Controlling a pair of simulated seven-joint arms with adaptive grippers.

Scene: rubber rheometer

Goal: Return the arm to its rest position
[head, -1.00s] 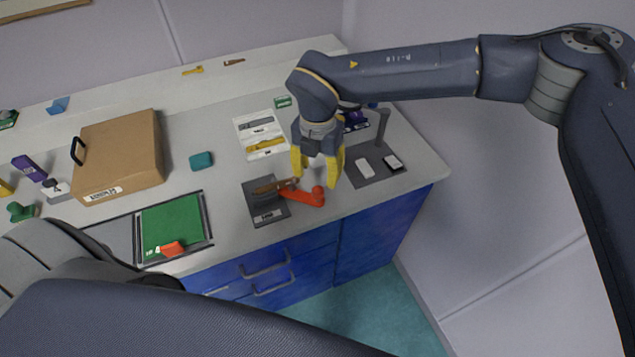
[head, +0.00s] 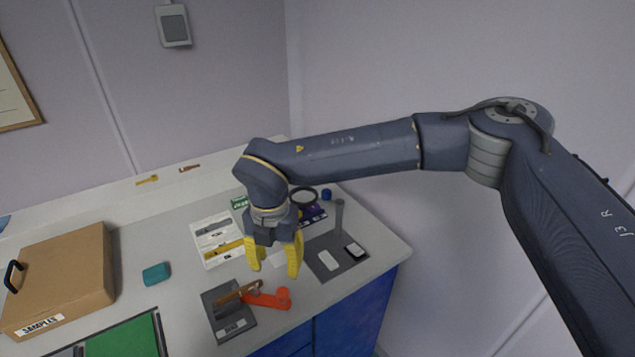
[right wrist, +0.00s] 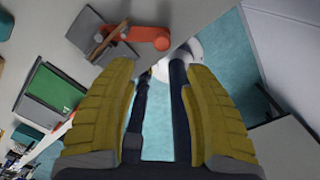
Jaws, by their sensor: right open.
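My right arm (head: 360,150) reaches in from the right over the bench. Its gripper (head: 274,270) has yellow fingers spread apart with nothing between them. It hangs above the bench, just behind a red-orange lever (head: 270,299) on a dark grey fixture (head: 222,312). In the right wrist view, the open fingers (right wrist: 158,75) point toward the bench edge and teal floor, with the red-orange lever (right wrist: 140,35) beyond. My left gripper is not in view.
A brown samples box (head: 65,275) stands at the left, with a teal block (head: 156,274) beside it. A white card (head: 208,237) lies behind. Free air is above the bench.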

